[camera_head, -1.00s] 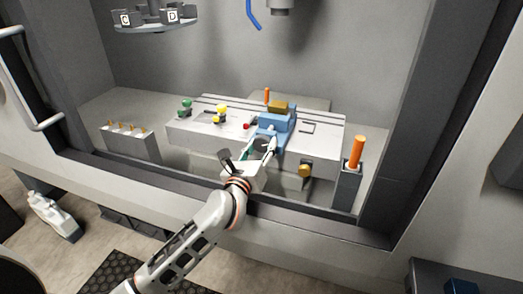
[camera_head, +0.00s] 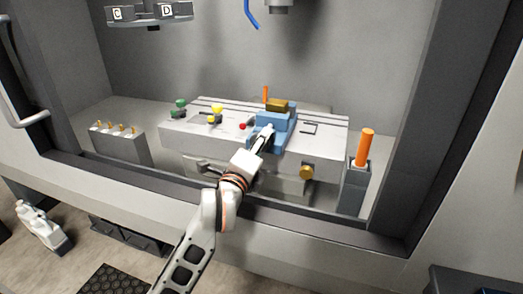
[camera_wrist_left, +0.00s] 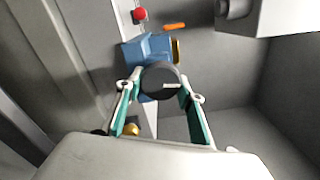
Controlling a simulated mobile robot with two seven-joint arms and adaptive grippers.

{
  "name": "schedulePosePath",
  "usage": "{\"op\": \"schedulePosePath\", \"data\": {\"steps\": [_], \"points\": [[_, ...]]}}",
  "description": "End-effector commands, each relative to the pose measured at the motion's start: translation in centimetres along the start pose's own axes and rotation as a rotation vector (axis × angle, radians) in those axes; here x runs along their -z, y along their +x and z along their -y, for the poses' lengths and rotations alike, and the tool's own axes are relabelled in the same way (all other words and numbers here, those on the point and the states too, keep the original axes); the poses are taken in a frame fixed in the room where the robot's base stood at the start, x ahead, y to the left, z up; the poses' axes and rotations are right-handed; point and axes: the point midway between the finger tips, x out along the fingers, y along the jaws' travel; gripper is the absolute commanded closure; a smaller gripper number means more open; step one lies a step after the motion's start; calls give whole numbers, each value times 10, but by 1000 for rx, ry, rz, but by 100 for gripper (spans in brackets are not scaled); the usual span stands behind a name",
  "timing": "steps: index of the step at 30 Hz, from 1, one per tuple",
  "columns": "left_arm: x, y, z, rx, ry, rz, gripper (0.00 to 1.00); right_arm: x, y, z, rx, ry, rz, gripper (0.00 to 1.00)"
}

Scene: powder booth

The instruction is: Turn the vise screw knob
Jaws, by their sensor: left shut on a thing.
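The blue vise (camera_head: 278,122) stands on the slotted grey table, with a brass-coloured block (camera_head: 277,105) on top. It also shows in the left wrist view (camera_wrist_left: 146,48). The dark round screw knob (camera_wrist_left: 160,78) has a light mark on its face and sits in front of the vise. My left gripper (camera_head: 265,138) reaches in from the front. In the left wrist view its green-lined fingers are on either side of the knob and shut on it. In the head view the gripper hides the knob. My right gripper is not in view.
The table (camera_head: 190,137) carries a red button (camera_head: 242,126) and green and yellow knobs at its left. An orange cylinder (camera_head: 366,147) stands on a grey post at the right. A grey holder (camera_head: 120,148) with brass pieces is at the left. The booth's front sill (camera_head: 150,183) lies beneath my arm.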

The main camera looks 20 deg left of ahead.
Motion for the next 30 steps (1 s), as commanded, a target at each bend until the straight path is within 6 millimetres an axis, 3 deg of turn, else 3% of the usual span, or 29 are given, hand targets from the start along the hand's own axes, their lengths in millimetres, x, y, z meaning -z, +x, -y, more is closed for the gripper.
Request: {"op": "schedulePosePath", "data": {"steps": [12,27,28,30], "points": [[2,0,-2,-5,-171,-2,84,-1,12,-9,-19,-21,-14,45],[1,0,0,-3,-187,-1,84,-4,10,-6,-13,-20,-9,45],[1,0,0,-3,-187,-1,60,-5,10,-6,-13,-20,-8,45],[1,0,0,-3,-187,-1,45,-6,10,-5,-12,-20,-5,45]]}}
